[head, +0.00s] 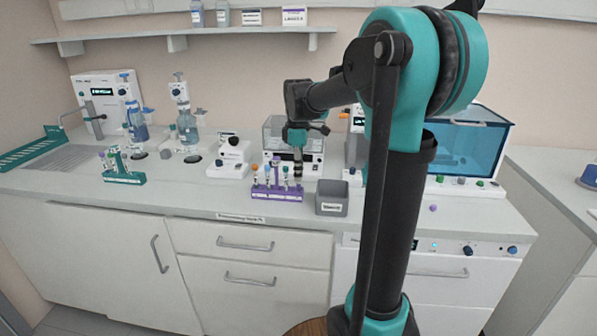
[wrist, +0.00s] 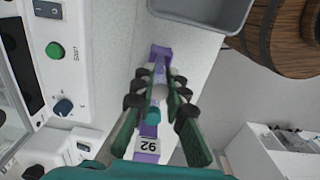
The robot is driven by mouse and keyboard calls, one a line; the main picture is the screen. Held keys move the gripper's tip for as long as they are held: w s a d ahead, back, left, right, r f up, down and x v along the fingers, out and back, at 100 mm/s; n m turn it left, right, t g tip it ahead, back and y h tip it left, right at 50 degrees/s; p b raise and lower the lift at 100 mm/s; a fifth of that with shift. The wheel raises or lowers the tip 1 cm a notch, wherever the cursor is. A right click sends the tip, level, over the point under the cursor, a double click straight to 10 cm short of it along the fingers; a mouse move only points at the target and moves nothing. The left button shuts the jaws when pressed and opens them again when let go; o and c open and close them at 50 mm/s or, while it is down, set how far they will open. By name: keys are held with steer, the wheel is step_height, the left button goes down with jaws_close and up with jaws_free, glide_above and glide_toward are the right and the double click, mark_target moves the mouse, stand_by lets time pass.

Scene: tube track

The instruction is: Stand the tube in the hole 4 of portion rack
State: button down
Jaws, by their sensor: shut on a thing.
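My gripper (head: 297,168) points down over the right part of the purple rack (head: 276,194) on the counter. In the wrist view my gripper (wrist: 159,92) has its green fingers and dark pads on both sides of a pale, round-topped tube (wrist: 160,91), and is shut on it. The purple rack shows below it in the wrist view (wrist: 160,52), with a teal-capped tube (wrist: 153,115) in line. Whether the held tube's lower end is inside a hole is hidden. Several capped tubes stand in the purple rack. I cannot read hole numbers.
A grey bin (head: 332,198) stands just right of the purple rack, also at the top of the wrist view (wrist: 205,14). A green rack (head: 124,178) with tubes is at the left. White instruments (head: 309,140) stand behind.

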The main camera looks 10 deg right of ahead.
steer(key=c, duration=1.5)
jaws_free()
steer(key=shift+o, duration=0.2)
steer(key=shift+r, duration=0.1)
step_height(320, 180, up, 12)
